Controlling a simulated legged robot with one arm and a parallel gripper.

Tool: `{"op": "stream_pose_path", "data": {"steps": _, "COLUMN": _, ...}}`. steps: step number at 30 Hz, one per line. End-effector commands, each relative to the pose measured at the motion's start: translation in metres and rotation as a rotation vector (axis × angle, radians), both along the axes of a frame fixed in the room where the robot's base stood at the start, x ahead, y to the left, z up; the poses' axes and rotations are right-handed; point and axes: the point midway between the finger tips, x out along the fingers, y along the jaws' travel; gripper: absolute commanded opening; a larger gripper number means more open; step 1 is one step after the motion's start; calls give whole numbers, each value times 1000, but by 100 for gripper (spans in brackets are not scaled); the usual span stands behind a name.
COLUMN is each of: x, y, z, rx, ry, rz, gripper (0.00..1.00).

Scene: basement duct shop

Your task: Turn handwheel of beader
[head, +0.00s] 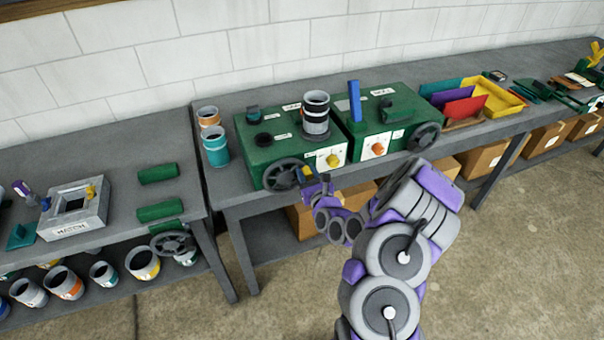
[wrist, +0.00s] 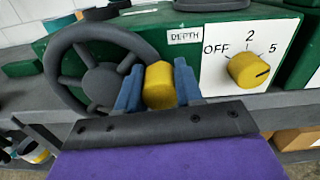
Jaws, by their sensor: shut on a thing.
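A green machine (head: 262,128) stands on the grey bench in the head view, with a dark handwheel (head: 280,176) on its front left. The wheel also shows in the wrist view (wrist: 100,84), with a yellow grip (wrist: 158,87) at its right side. My gripper (wrist: 158,90) has its two blue fingers closed around this yellow grip.
A second green machine (head: 385,112) with an orange dial, blue lever and its own handwheel (head: 424,136) stands close on the right. A grey-black can (head: 316,115) sits on the first machine. Cans (head: 215,145) stand at the left bench end. The floor in front is clear.

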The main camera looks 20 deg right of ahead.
Motion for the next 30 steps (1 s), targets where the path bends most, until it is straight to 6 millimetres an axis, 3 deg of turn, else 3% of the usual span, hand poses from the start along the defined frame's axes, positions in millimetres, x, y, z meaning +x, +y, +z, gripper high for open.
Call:
{"op": "stream_pose_path", "data": {"steps": 1, "x": -2, "y": -2, "z": -8, "rx": 34, "ry": -1, "rz": -4, "gripper": 0}}
{"op": "stream_pose_path", "data": {"steps": 12, "x": -5, "y": -1, "z": -18, "rx": 213, "ry": 4, "rz": 0, "gripper": 0}}
{"op": "stream_pose_path", "data": {"steps": 30, "x": -5, "y": -1, "z": -20, "rx": 255, "ry": 9, "rz": 0, "gripper": 0}}
